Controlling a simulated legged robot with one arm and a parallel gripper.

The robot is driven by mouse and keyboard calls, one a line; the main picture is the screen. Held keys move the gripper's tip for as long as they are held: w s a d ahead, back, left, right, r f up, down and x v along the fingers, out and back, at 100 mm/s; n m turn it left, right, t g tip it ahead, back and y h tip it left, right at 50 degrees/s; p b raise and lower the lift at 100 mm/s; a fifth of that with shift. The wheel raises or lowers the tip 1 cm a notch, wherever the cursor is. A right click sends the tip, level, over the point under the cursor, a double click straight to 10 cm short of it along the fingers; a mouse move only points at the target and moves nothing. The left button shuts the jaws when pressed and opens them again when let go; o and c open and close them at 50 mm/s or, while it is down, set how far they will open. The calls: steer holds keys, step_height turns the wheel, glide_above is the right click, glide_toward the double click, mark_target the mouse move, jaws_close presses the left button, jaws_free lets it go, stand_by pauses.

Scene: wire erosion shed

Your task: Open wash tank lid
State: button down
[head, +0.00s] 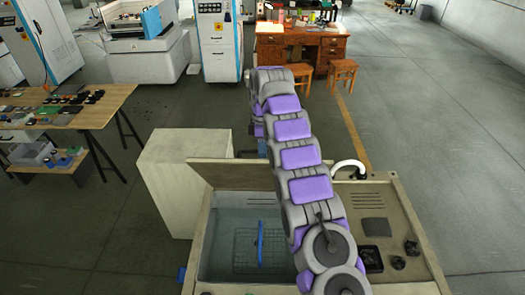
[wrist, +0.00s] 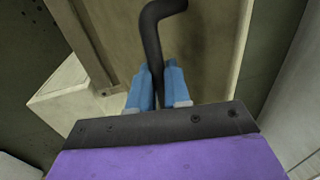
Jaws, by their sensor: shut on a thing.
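The wash tank (head: 205,235) stands in front of me, its inside open to view. Its lid (head: 225,175) is raised at the back edge, tilted up steeply. In the wrist view, my gripper (wrist: 158,86) has its blue fingers shut around a black bent handle (wrist: 152,40). A tan panel, seemingly the lid (wrist: 205,65), lies behind the handle. In the head view my arm reaches over the tank, and my fingers are mostly hidden beyond the lid.
A wire basket (head: 240,250) with a blue handle (head: 260,242) sits inside the tank. A pale block (head: 180,180) stands behind-left of the tank. A white curved tap (head: 348,166) and dark small items are on the right-hand top. Open floor lies to the right.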

steer(key=shift+s+d+f, duration=0.2)
steer(key=shift+s+f, duration=0.1)
steer(key=shift+f, duration=0.3)
steer(key=c, duration=1.5)
jaws_free()
steer(key=shift+g, duration=0.3)
steer(key=o, duration=0.3)
steer(key=shift+w+f, duration=0.35)
steer(key=shift+w, duration=0.4)
steer(key=shift+o, duration=0.5)
steer(key=shift+w+a+r, duration=0.1)
steer(key=shift+a+r, duration=0.05)
steer(key=shift+r, duration=0.1)
steer(key=shift+r, duration=0.25)
steer(key=shift+s+a+r, duration=0.1)
steer(key=shift+s+r, duration=0.05)
steer(key=shift+s, duration=0.1)
steer(key=shift+w, duration=0.15)
